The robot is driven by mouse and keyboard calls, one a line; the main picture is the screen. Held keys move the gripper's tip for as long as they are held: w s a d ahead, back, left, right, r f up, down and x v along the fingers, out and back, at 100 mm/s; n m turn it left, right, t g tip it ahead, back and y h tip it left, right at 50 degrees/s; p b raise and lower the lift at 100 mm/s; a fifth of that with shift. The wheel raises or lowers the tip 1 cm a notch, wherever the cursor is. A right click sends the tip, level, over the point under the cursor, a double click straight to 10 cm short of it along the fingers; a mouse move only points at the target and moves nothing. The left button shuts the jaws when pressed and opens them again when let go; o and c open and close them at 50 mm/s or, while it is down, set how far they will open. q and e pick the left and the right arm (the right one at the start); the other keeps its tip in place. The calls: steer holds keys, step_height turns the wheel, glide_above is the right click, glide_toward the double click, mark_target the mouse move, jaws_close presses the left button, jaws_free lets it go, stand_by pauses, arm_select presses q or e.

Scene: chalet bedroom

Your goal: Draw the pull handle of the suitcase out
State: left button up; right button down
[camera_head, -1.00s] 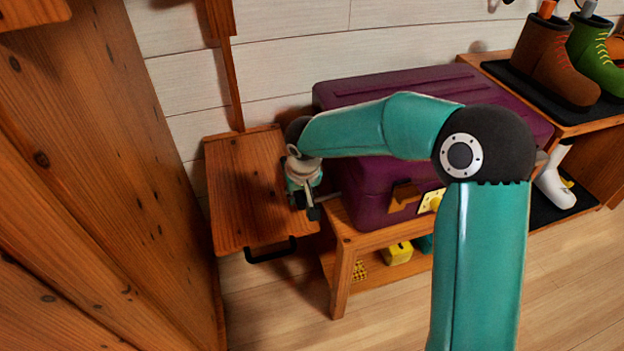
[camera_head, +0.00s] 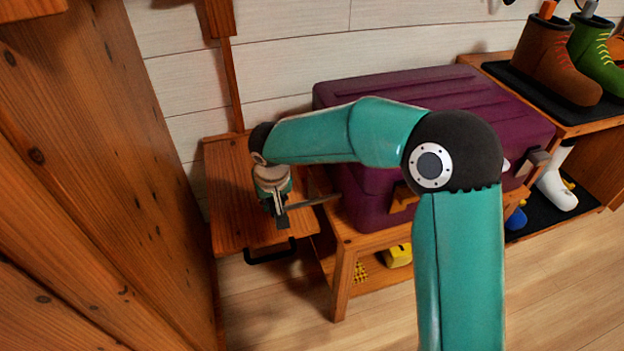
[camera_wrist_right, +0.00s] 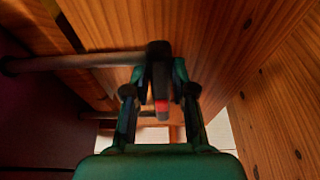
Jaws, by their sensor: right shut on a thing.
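The purple suitcase (camera_head: 365,190) lies on a low wooden bench, its ridged top up. Its pull handle sticks out of the left end; a grey rod (camera_head: 318,201) shows between case and gripper in the head view. My right gripper (camera_head: 280,208) is left of the case, shut on the handle's dark grip. In the right wrist view, the black grip (camera_wrist_right: 159,75) with a red patch sits between the fingers of my right gripper (camera_wrist_right: 160,92), and rods (camera_wrist_right: 75,62) run left to the dark case side (camera_wrist_right: 30,115). My left gripper is not in view.
A wooden surface (camera_head: 235,225) with a black bar handle (camera_head: 270,254) lies under the right gripper. A tall wooden panel (camera_head: 110,180) stands close at the left. Boots (camera_head: 555,60) stand on a shelf at the right. A yellow object (camera_head: 398,256) sits below the bench.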

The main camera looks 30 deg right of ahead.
steer(key=shift+w+a, duration=0.2)
steer(key=shift+a, duration=0.7)
steer(key=shift+w+a, duration=0.25)
steer(key=shift+a, duration=0.7)
steer(key=shift+w+a, duration=0.2)
steer(key=shift+a, duration=0.7)
steer(key=c, duration=1.4)
jaws_free()
steer(key=shift+a, duration=0.2)
steer(key=o, duration=0.4)
steer(key=shift+o, duration=0.2)
steer(key=shift+d, duration=0.1)
steer(key=p+v, duration=0.3)
steer(key=v, duration=0.3)
